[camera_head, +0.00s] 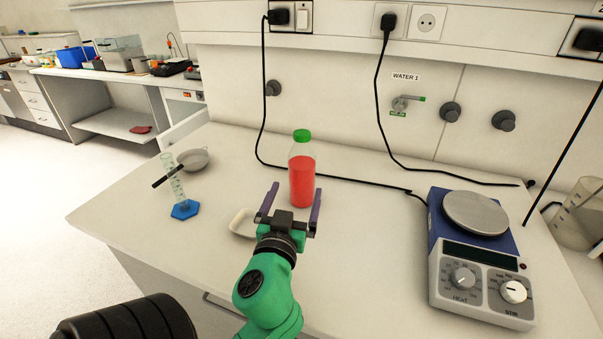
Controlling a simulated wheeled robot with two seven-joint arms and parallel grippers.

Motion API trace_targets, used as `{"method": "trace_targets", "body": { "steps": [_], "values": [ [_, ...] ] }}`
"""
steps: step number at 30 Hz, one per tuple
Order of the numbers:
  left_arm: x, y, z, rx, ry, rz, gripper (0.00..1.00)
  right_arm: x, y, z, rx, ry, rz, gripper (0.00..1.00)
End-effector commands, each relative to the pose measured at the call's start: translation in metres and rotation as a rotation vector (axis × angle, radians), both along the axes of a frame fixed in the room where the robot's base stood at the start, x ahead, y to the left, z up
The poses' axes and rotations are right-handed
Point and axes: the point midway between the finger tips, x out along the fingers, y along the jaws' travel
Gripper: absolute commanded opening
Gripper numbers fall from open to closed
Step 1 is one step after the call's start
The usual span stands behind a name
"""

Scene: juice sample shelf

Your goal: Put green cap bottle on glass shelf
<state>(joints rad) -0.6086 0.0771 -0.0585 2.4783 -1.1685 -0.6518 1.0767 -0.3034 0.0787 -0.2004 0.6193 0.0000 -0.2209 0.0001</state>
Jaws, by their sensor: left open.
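The green cap bottle (302,172) stands upright on the white bench, filled with red liquid below a clear neck. My left gripper (296,190) reaches in from the bottom middle on a green arm. Its two purple fingers are spread apart, and their tips show on either side of the bottle's lower part. It is not holding the bottle; I cannot tell how far the tips reach around it. My right gripper is out of view. I see no glass shelf that I can make out in this view.
A hotplate stirrer (483,258) stands right of the bottle, with a glass beaker (577,215) at the far right. A graduated cylinder (175,185) on a blue base, a round bowl (193,159) and a small white dish (242,223) are left. A black cable crosses behind the bottle.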

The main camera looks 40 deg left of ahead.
Motion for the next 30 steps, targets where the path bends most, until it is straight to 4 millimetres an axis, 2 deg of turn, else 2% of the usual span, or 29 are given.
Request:
{"method": "trace_targets", "body": {
  "steps": [2, 5, 9, 14, 20, 22, 25, 30],
  "values": [
    [-0.001, 0.009, -0.001, -0.038, 0.005, 0.033, 1.0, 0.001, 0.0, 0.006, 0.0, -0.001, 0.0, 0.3],
    [0.017, 0.02, 0.004, -0.033, 0.004, 0.035, 1.0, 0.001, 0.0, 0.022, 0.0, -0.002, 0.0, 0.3],
    [0.051, 0.038, 0.004, -0.03, 0.005, 0.032, 1.0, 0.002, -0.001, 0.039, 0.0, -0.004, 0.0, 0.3],
    [0.074, 0.052, 0.0, -0.031, 0.005, 0.032, 1.0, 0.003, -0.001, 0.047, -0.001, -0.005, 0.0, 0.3],
    [0.102, 0.069, 0.006, -0.027, 0.007, 0.032, 1.0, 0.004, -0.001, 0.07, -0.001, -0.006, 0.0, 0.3],
    [0.113, 0.074, 0.003, -0.029, 0.006, 0.031, 1.0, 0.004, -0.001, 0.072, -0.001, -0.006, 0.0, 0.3],
    [0.121, 0.079, 0.0, -0.031, 0.006, 0.031, 1.0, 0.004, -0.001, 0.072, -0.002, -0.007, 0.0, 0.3],
    [0.121, 0.079, -0.002, -0.033, 0.006, 0.03, 1.0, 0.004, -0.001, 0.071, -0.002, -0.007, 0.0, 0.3]
  ]
}}
